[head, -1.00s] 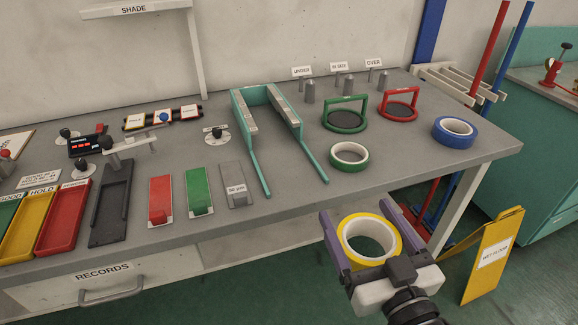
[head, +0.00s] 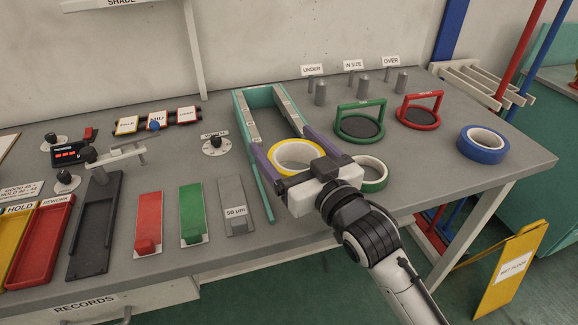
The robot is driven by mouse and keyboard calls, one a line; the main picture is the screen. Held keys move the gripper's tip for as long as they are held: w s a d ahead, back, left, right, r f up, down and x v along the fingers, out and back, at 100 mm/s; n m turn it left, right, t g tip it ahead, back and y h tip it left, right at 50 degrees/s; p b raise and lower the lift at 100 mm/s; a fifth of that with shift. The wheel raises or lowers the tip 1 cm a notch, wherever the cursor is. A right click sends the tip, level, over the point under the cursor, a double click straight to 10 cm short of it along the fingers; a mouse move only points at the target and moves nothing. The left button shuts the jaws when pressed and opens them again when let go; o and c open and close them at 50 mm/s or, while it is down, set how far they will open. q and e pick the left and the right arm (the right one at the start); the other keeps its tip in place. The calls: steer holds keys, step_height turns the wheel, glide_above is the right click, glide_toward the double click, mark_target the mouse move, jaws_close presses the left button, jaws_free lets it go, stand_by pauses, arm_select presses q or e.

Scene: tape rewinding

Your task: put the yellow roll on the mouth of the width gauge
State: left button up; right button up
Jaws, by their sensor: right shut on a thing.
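The yellow roll (head: 296,141), a ring with a white inner side, is held between the purple fingers of my right gripper (head: 281,138). The right gripper is shut on it from opposite sides. The width gauge (head: 240,113) looks to be the teal U-shaped frame with two grey-lined rails on the table. The roll is over the front, open end of that frame, between or above its prongs. I cannot tell whether it touches them. The right prong is mostly hidden by the gripper and roll. My left gripper is not in view.
A green-and-white roll (head: 376,184) lies partly hidden behind my right gripper. A green ring stand (head: 357,138), a red ring stand (head: 418,122) and a blue roll (head: 483,155) stand to the right. Red and green blocks (head: 191,212) and a grey block (head: 237,220) lie left of the frame.

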mark_target(287, 162)
steer(key=shift+f, duration=2)
steer(key=shift+f+b, duration=0.1)
steer(key=shift+b, duration=0.2)
steer(key=o, duration=1.2)
steer(key=shift+f, duration=0.1)
steer(key=shift+c, duration=0.2)
steer(key=shift+s+d, duration=0.1)
steer(key=shift+s, duration=0.05)
steer(key=v, duration=1.1)
steer(key=shift+s+d, duration=0.15)
steer(key=shift+s, duration=0.15)
